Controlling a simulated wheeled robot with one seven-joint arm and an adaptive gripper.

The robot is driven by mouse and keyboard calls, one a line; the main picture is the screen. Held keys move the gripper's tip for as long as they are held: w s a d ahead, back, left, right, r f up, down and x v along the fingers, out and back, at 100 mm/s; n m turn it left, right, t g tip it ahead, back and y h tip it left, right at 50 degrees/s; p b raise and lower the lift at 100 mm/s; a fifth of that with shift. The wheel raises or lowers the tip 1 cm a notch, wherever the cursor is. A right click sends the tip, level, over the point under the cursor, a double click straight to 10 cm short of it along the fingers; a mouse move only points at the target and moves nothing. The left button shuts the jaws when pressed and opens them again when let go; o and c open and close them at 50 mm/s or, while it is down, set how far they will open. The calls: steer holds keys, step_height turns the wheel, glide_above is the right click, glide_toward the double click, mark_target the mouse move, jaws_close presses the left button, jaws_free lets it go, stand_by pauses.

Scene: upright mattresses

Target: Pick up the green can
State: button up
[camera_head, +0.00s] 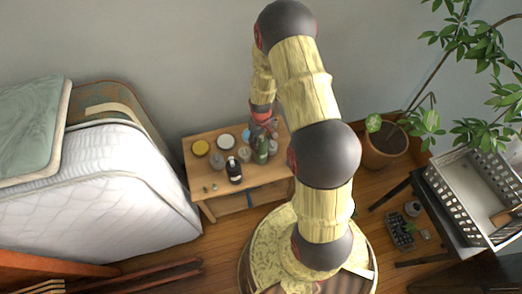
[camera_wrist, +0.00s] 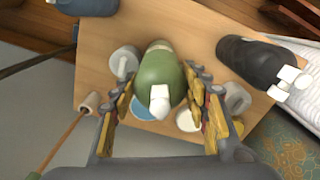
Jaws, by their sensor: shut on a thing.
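The green can (camera_wrist: 162,72) looks like a rounded green bottle with a white top. In the wrist view it stands between the two fingers of my gripper (camera_wrist: 158,88), which is shut on it. In the head view the green can (camera_head: 262,152) shows at the back right of the small wooden table (camera_head: 262,180), below my gripper (camera_head: 264,128). My wrist hides part of it. I cannot tell whether its base touches the table top.
A dark bottle with a white top (camera_head: 234,172) stands left of the green can. Several jars and lids, one yellow (camera_head: 200,147), crowd the table. A potted plant (camera_head: 384,150) and a dark table with a crate (camera_head: 470,190) stand right.

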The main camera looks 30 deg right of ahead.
steer(key=c, duration=0.6)
jaws_close()
steer(key=shift+r, duration=0.15)
